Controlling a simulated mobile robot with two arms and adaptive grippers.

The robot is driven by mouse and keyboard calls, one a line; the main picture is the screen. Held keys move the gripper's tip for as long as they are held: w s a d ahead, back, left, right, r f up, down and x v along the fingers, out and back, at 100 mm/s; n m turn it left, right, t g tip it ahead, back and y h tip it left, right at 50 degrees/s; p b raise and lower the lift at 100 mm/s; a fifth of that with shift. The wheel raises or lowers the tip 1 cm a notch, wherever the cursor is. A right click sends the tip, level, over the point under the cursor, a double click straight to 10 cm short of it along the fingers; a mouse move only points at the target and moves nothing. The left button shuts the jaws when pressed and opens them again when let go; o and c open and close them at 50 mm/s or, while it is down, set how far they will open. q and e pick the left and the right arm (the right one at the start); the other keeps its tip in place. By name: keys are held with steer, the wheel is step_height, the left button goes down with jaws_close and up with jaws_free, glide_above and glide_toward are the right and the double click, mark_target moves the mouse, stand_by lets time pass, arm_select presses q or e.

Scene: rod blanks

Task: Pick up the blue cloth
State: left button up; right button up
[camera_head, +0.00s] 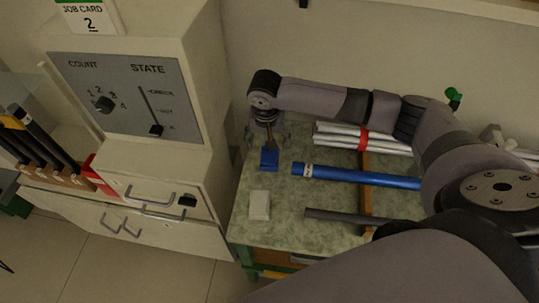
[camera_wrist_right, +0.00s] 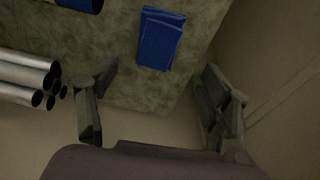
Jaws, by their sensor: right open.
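The blue cloth (camera_head: 269,160) is a small folded piece lying on the green mottled table top (camera_head: 285,222), near its left end. It also shows in the right wrist view (camera_wrist_right: 159,40) at the top centre. My right gripper (camera_head: 266,137) reaches down just behind the cloth in the head view. In the right wrist view its two fingers (camera_wrist_right: 160,76) are spread wide with nothing between them, and the cloth lies beyond the fingertips, apart from them. My left gripper is not in view.
A blue tube (camera_head: 370,178), a grey rod (camera_head: 335,216) and a bundle of silvery tubes (camera_head: 340,138) with a red band lie to the right. A cabinet (camera_head: 205,150) stands left, a wall behind.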

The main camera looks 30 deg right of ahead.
mark_target(270, 155)
steer(key=shift+w+f, duration=0.1)
steer(key=shift+f, duration=0.85)
steer(key=shift+d+f+p, duration=0.1)
steer(key=shift+f+p, duration=0.25)
steer(key=shift+f, duration=0.2)
steer(key=f, duration=0.3)
steer(key=shift+d+f+p, duration=0.2)
steer(key=shift+f+p, duration=0.1)
steer(key=shift+p, duration=0.1)
steer(key=shift+f, duration=0.4)
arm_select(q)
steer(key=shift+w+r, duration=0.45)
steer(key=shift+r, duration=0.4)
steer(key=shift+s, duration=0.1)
arm_select(e)
steer(key=c, duration=1.2)
